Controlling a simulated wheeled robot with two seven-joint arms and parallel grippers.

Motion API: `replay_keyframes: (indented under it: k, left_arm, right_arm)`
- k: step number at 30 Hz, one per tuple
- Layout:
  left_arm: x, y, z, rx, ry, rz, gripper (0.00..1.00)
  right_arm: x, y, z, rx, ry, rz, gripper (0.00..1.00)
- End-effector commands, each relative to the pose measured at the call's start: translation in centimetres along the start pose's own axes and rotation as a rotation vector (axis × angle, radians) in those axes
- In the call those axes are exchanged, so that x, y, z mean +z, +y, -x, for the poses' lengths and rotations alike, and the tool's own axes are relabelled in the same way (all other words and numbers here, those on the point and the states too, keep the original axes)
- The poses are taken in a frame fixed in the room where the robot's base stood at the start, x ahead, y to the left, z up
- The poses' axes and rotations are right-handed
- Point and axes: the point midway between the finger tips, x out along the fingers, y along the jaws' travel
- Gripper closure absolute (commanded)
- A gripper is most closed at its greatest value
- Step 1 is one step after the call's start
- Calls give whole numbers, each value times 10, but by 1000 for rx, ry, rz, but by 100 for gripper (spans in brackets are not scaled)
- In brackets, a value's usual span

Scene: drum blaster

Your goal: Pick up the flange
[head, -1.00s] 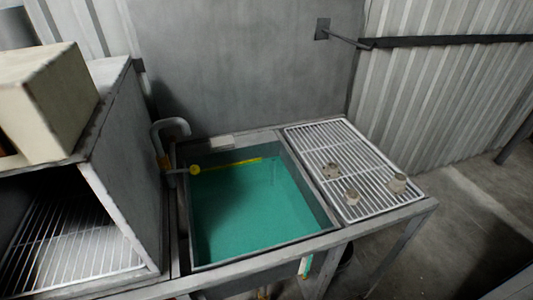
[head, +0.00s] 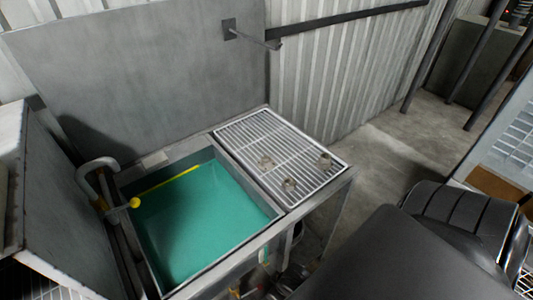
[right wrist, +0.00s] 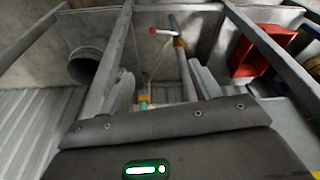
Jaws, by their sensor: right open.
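Three small metal flanges lie on the slatted metal grate (head: 240,130) right of the tank in the head view. One flange (head: 266,161) is at the middle, another (head: 289,184) is nearer the front edge, and a third (head: 325,162) is near the right edge. My right gripper (right wrist: 163,88) shows in the right wrist view, its two pale fingers apart with nothing held between them. It is below and away from the flanges, which do not show in that view. My left gripper is not in view.
A tank of green liquid (head: 205,225) with a yellow-tipped pipe (head: 134,203) adjoins the grate. A grey panel (head: 150,75) stands behind. A red box (right wrist: 262,50) and a round duct (right wrist: 86,62) show in the right wrist view. Floor is open right of the grate.

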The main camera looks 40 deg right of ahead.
Motion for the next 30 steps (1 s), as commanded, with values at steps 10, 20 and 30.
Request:
replay_keyframes:
  k: [10,20,30]
  left_arm:
    - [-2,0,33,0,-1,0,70]
    - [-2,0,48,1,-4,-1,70]
    - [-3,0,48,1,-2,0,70]
  right_arm:
    - [-56,3,140,18,69,2,37]
    - [-137,5,209,42,241,45,37]
    - [-223,13,197,10,384,86,37]
